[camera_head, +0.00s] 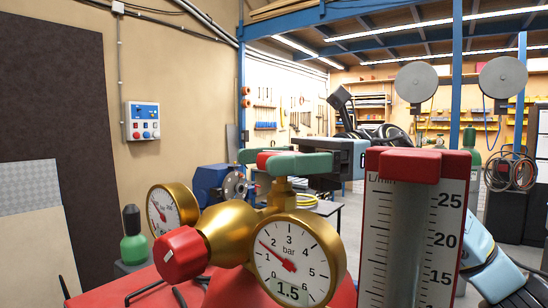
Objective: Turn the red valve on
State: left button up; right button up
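A gold regulator (229,232) stands in front of me with a red knob (182,255) on its left side. A valve handle with green arms (302,163) and a red part (265,159) sits on a brass stem above it. My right gripper (312,163) is just behind and right of the handle, pointing left. Its dark fingers look apart, one above the other, with the handle's right end overlapping the gap. Contact cannot be told. The flow meter hides part of my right arm. My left gripper is not in view.
A round gauge (290,262) reading 1.5 bar and a second gauge (170,208) flank the regulator. A red-capped flow meter (417,225) stands close at the right. A green bottle (133,240) stands at the left. A control box (143,121) hangs on the wall.

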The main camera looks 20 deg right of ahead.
jog(key=c, duration=0.9)
jog(key=shift+s+r+n+g+h+p, duration=0.15)
jog(key=shift+n+g+h+p, duration=0.45)
jog(key=shift+n+g, duration=1.15)
jog(key=shift+d+n+g+h, duration=0.1)
jog(key=shift+n+g+h, duration=0.6)
jog(key=shift+g, duration=0.85)
jog(key=shift+s, duration=0.1)
jog(key=o, duration=1)
jog(key=shift+c, duration=0.2)
